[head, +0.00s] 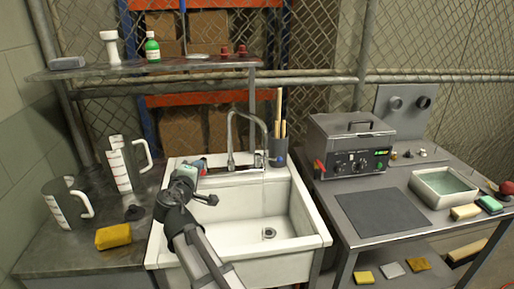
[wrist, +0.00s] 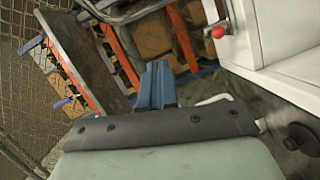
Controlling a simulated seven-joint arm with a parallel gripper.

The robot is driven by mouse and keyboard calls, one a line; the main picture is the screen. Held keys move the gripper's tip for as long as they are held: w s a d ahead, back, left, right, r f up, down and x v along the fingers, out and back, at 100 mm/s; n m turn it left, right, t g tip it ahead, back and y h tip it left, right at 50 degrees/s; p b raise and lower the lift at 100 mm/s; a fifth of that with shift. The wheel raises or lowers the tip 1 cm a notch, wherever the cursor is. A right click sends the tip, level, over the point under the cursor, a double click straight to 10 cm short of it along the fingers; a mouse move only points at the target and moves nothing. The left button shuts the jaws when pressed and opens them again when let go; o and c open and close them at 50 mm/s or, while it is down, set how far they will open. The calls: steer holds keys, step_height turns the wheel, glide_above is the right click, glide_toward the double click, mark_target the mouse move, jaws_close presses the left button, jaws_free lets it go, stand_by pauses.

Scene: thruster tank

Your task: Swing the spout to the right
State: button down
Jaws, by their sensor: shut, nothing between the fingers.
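The spout (head: 250,115) is a grey metal gooseneck at the back of the white sink. It rises from the back ledge and arches to the right and forward, its outlet over the basin. A faint thin stream shows below the outlet. A red tap knob (wrist: 218,31) shows in the wrist view beside the white sink edge, and a blue knob (head: 281,160) is right of the spout. My gripper (head: 199,166) is near the sink's back left corner, left of the spout and apart from it. Its blue fingers (wrist: 157,70) are together and empty.
The white sink (head: 308,215) stands between two benches. Measuring jugs (head: 122,170) and a yellow sponge (head: 113,236) are on the left bench. A holder (head: 278,147) with wooden sticks stands right behind the spout. A shelf (head: 150,66) hangs above; a heater box (head: 350,145) stands right.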

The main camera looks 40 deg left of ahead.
steer(key=w+d+r+n+t+h, duration=0.2)
steer(key=w+d+n+h, duration=0.1)
steer(key=d+n+h, duration=0.15)
steer(key=n+t+h, duration=0.1)
steer(key=n+h, duration=0.4)
steer(key=n, duration=0.5)
glide_toward(265, 145)
steer(key=shift+m+y, duration=0.25)
steer(key=w, duration=0.5)
steer(key=shift+w+a+r, duration=0.1)
steer(key=shift+w+r, duration=0.05)
steer(key=shift+w, duration=0.7)
steer(key=shift+w+d, duration=0.3)
steer(key=shift+w, duration=0.4)
steer(key=shift+w+d, duration=0.3)
steer(key=shift+w, duration=0.4)
steer(key=shift+s, duration=0.1)
steer(key=s+d, duration=0.1)
steer(key=s, duration=1.3)
